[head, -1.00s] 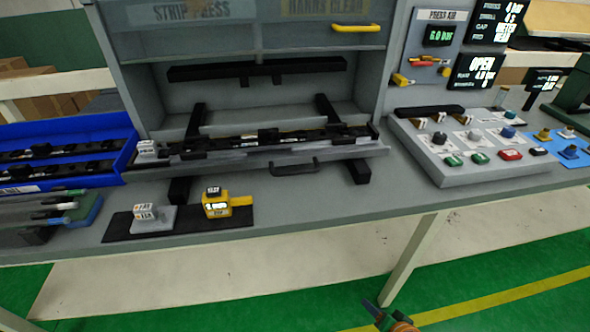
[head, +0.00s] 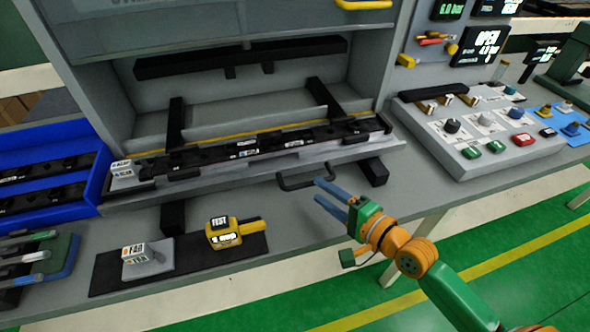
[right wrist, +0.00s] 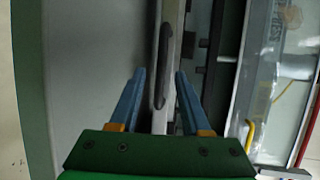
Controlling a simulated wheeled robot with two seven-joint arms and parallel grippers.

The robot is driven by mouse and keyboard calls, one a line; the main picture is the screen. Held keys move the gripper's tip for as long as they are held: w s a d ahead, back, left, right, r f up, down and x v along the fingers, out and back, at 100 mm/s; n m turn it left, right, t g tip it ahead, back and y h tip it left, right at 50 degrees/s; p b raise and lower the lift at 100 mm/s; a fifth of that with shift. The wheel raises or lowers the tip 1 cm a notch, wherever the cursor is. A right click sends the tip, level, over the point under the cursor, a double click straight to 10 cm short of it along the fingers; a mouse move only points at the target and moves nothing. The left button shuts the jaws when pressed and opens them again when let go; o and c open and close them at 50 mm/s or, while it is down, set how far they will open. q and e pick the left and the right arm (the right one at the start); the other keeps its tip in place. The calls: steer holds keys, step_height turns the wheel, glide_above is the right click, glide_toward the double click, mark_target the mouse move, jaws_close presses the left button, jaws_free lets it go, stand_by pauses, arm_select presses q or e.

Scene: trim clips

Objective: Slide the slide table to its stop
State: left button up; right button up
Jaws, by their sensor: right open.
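The slide table (head: 225,178) is a grey tray on two dark rails, pulled out at the front of the press. It carries a long black strip (head: 265,146). Its dark bar handle (head: 296,183) sits on the front edge. My right gripper (head: 324,191) is open, its blue fingers just in front of and to the right of the handle. In the right wrist view the handle (right wrist: 162,65) lies ahead of the two open fingers (right wrist: 158,78), apart from them. My left gripper is not in view.
A control panel (head: 470,135) with knobs and buttons stands to the right. A blue bin (head: 50,130) is at the left. A yellow gauge (head: 222,233) and a grey block (head: 140,262) lie on a black mat in front. The raised guard (head: 230,25) is above.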

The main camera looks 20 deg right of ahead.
mark_target(312, 185)
steer(key=shift+w+a, duration=0.25)
steer(key=shift+w, duration=0.45)
steer(key=x, duration=0.3)
steer(key=shift+w+a+f, duration=0.2)
steer(key=shift+w, duration=0.05)
steer(key=shift+s+d+r, duration=0.1)
steer(key=shift+s, duration=0.1)
steer(key=shift+c, duration=0.2)
jaws_close()
